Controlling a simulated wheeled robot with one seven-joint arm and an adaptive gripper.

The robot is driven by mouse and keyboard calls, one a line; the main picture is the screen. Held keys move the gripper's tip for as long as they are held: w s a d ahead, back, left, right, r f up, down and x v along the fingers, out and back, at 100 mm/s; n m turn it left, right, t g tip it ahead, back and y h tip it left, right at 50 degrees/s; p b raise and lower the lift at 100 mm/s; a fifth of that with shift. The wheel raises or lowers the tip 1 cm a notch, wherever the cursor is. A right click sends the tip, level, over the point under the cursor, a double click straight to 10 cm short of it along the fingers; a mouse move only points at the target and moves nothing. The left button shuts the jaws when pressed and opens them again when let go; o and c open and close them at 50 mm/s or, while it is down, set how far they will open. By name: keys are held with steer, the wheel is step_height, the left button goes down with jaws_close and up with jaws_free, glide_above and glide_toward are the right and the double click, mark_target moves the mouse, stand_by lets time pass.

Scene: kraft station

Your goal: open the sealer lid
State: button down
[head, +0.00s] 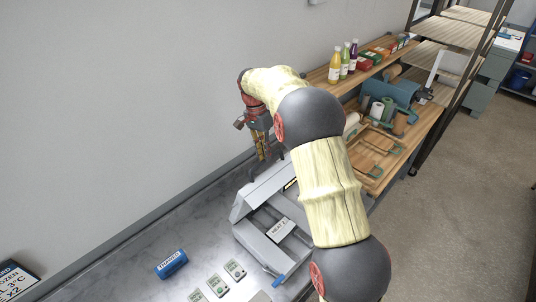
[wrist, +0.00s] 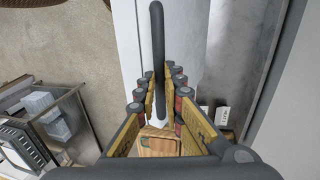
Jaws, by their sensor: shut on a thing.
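The grey sealer (head: 246,238) stands on the metal counter with its bed and a white "HEAT" label in view. Its lid (head: 268,187) is raised and tilted up on the wall side; part of it is hidden behind my arm. My gripper (head: 263,155) is at the lid's upper edge, pointing down. In the wrist view my gripper (wrist: 161,100) has its fingers on both sides of a dark bar, the lid handle (wrist: 158,45), and is shut on it. The exact finger contact is hard to see.
A blue roll (head: 171,264) and several small labelled packs (head: 234,269) lie on the counter (head: 135,262) left of the sealer. A wooden shelf (head: 316,76) with bottles and a wooden tray (head: 372,160) are behind my arm. The wall runs close behind my gripper.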

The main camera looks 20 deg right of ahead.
steer(key=shift+s+a+f, duration=0.1)
steer(key=shift+a+f, duration=0.05)
steer(key=shift+f, duration=0.45)
steer(key=shift+s+a+f, duration=0.1)
steer(key=shift+f, duration=0.5)
steer(key=c, duration=2.3)
jaws_free()
steer(key=shift+w, duration=0.1)
steer(key=o, duration=0.3)
steer(key=shift+w+a+f, duration=0.1)
steer(key=shift+w+a, duration=0.05)
steer(key=shift+w, duration=0.55)
steer(key=shift+o, duration=0.8)
steer(key=shift+s+r, duration=0.1)
steer(key=shift+r, duration=0.2)
steer(key=shift+d+r, duration=0.15)
steer(key=shift+d, duration=0.05)
step_height(320, 180, up, 12)
steer(key=w, duration=0.2)
steer(key=shift+w+a+f, duration=0.25)
steer(key=shift+a, duration=0.2)
